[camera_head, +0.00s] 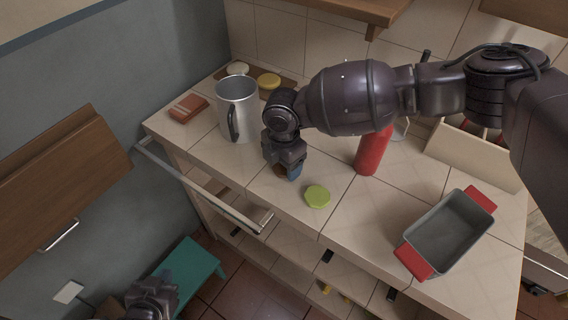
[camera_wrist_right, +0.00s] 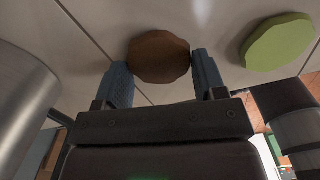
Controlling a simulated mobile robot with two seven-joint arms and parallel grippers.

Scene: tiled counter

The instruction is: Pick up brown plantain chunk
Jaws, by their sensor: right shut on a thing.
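The brown plantain chunk (camera_wrist_right: 159,56) shows in the right wrist view between the two blue fingers of my right gripper (camera_wrist_right: 165,78). In the head view my right gripper (camera_head: 289,172) points down at the counter, left of the green chunk, and is shut on the brown chunk. There the chunk is mostly hidden by the gripper, with only a sliver of brown showing. I cannot tell whether it is clear of the counter. My left gripper (camera_head: 151,297) is low at the bottom left, away from the counter, and its fingers are not clear.
A green chunk (camera_head: 318,196) lies just right of my right gripper. A metal pitcher (camera_head: 237,108) stands to its left and a red bottle (camera_head: 371,152) to its right. A grey pan (camera_head: 449,234) with red handles sits further right. A yellow piece (camera_head: 269,81) lies behind.

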